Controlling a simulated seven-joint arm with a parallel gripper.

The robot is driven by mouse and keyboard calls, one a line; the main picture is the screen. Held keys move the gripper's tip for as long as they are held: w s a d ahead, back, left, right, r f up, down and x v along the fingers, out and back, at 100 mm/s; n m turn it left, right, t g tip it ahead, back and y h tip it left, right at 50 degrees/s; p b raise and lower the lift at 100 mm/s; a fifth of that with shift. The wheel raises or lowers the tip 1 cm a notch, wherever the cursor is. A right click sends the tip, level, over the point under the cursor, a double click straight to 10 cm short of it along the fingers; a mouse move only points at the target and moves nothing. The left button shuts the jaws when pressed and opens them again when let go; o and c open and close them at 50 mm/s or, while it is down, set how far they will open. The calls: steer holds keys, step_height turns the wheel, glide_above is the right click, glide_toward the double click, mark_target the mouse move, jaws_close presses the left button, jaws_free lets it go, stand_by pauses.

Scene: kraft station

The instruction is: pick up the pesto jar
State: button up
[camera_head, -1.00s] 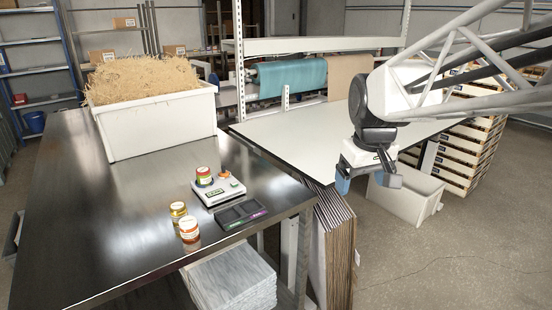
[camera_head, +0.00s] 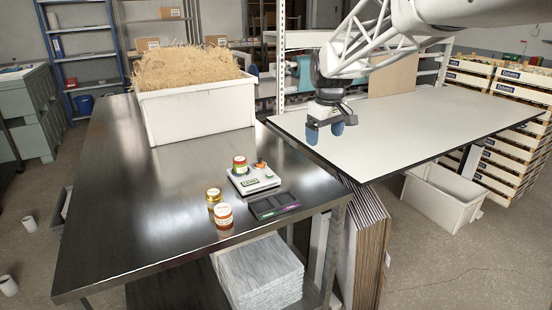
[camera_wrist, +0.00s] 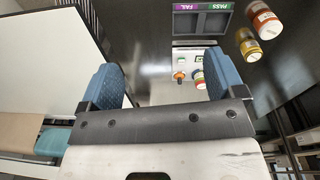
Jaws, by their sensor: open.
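Three small jars stand on the dark table; their labels are too small to read, so I cannot be sure which is pesto. One jar with a red and green look (camera_head: 240,165) stands on the white scale (camera_head: 262,184); it also shows in the wrist view (camera_wrist: 199,79). A gold-lidded jar (camera_head: 214,196) and an orange-red jar with a pale lid (camera_head: 223,216) stand nearer the front; both show in the wrist view (camera_wrist: 249,46) (camera_wrist: 264,20). My gripper (camera_head: 325,131) is open and empty, above the white table's near left end, right of the jars. Its blue fingers (camera_wrist: 162,66) show apart.
A black two-compartment tray marked PASS and FAIL (camera_head: 273,207) lies just in front of the scale. A white bin of straw (camera_head: 198,118) stands behind the jars. The white table (camera_head: 410,125) is mostly clear. The dark table's left part is clear.

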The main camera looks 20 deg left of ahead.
steer(key=w+a+f+n, duration=0.25)
steer(key=w+a, duration=0.25)
steer(key=a, duration=0.3)
steer(key=w+a+f+n, duration=0.1)
steer(key=w+a+f, duration=0.25)
steer(key=a, duration=0.55)
steer(key=n+g, duration=0.1)
steer(key=n, duration=0.3)
glide_above(240, 159)
steer(key=shift+m, duration=0.25)
steer(key=f, duration=0.8)
steer(key=shift+s+a+f, duration=0.15)
steer(key=shift+a, duration=0.1)
steer(key=shift+f, duration=1.3)
steer(key=shift+d+f, duration=0.15)
steer(key=shift+f, duration=2.45)
steer(key=c, duration=1.1)
